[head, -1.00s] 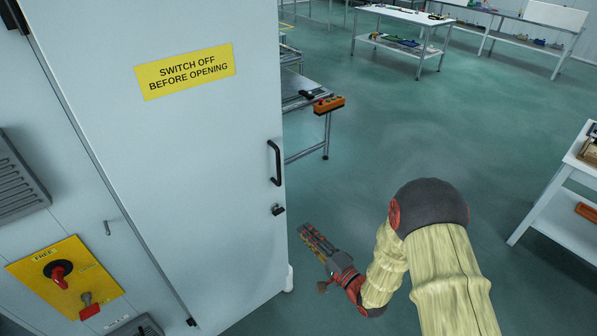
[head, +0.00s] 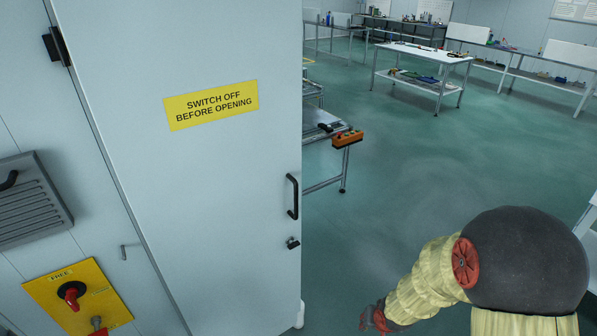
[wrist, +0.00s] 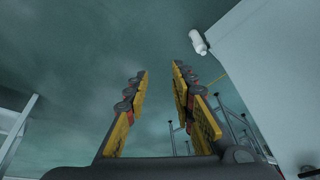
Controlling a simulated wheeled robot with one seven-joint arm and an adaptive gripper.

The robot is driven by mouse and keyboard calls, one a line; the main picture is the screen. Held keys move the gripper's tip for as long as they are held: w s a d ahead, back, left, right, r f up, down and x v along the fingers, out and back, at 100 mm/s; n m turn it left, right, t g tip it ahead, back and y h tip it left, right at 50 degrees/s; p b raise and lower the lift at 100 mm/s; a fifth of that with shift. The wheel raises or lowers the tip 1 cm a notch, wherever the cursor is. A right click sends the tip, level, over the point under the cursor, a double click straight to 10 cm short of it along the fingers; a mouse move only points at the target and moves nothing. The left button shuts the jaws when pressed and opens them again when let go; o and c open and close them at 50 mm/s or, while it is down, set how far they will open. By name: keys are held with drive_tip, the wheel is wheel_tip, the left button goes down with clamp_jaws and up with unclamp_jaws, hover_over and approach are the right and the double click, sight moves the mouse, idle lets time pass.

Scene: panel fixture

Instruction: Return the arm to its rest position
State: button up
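My arm shows at the lower right of the head view, with a dark round joint and pale yellow sleeves. Only its red and grey wrist part shows at the bottom edge there; the fingers are out of that frame. In the wrist view my gripper (wrist: 161,72) has its two yellow-and-grey fingers apart, with nothing between them. The floor lies beyond the fingertips.
A pale cabinet door (head: 225,200) with a black handle (head: 293,197) stands left of my arm. A yellow panel (head: 78,296) with a red switch (head: 71,293) is at the lower left. Benches (head: 425,52) stand far back. The floor (head: 400,170) between is clear.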

drive_tip(key=s+a+r, duration=0.1)
drive_tip(key=s+r, duration=0.5)
drive_tip(key=r, duration=0.5)
drive_tip(key=s+a+r+n+t, duration=0.1)
drive_tip(key=s+r, duration=0.4)
drive_tip(key=r, duration=0.7)
drive_tip(key=s+a+r+n, duration=0.1)
drive_tip(key=s+r, duration=0.5)
drive_tip(key=r, duration=0.6)
drive_tip(key=shift+s, duration=0.35)
